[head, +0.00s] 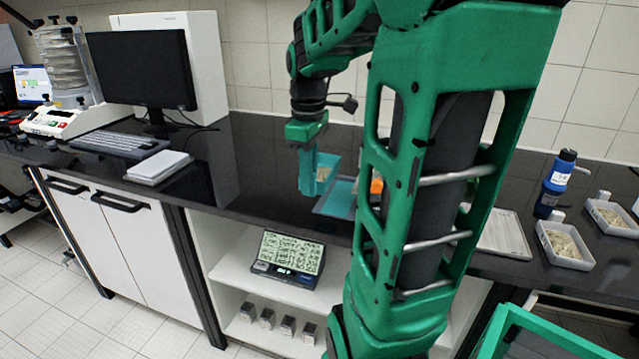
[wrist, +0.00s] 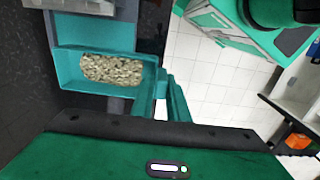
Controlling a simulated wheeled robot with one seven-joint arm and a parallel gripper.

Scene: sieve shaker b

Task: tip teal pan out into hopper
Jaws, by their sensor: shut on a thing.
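The teal pan (head: 326,164) is at my gripper (head: 308,188) over the dark counter, left of my arm. In the wrist view, the pan (wrist: 67,68) looks roughly level and holds a patch of grey-beige granules (wrist: 112,70). My gripper (wrist: 166,82) is shut on the pan's near right end. Whether the pan touches the surface below is hard to tell. I cannot pick out a hopper with certainty in either view.
A blue-grey tray (head: 333,207) lies by the counter's front edge, partly behind my arm. A monitor (head: 140,70), keyboard (head: 117,144) and sieve shaker (head: 58,118) stand left. White trays of granules (head: 563,258) and a blue bottle (head: 553,184) stand right.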

